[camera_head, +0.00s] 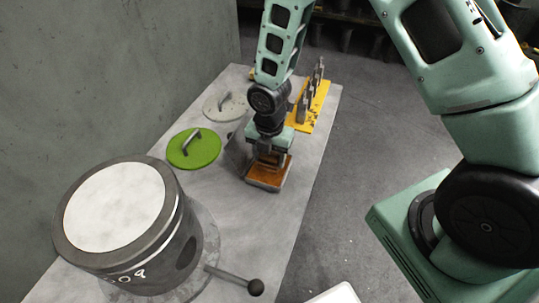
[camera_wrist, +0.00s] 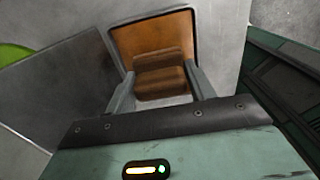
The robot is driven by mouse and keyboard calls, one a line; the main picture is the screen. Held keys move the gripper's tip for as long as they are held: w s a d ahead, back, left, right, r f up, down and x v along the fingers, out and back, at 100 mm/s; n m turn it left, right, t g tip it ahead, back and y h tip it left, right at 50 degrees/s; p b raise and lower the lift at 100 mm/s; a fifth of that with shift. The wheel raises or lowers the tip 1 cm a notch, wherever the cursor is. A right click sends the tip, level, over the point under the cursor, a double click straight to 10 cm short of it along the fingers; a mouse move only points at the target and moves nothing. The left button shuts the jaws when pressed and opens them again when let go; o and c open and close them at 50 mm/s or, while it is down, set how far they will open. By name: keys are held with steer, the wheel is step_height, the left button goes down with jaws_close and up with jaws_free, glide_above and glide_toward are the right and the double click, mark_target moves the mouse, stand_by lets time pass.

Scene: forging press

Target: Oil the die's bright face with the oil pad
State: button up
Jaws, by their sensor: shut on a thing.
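The die (camera_head: 150,260) is a thick grey cylinder standing at the near left of the bench. Its round bright face (camera_head: 115,205) points up and is bare. My gripper (camera_head: 268,165) points down at the bench's right side, behind and to the right of the die. It is shut on a brown block that looks like the oil pad (camera_wrist: 160,75). The block sits in a shallow, dark-rimmed brown tray (camera_head: 266,187). The wrist view shows one finger on each side of the block. I cannot tell whether the block is clear of the tray bottom.
A green disc (camera_head: 203,151) and a grey disc (camera_head: 214,107), both with handles, lie left of my gripper. A yellow stand (camera_head: 316,113) with upright grey parts is behind it. A black-knobbed lever (camera_head: 255,287) sticks out right of the die. A wall borders the left.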

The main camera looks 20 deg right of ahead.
steer(key=shift+r+p, duration=3)
steer(key=shift+r, duration=0.5)
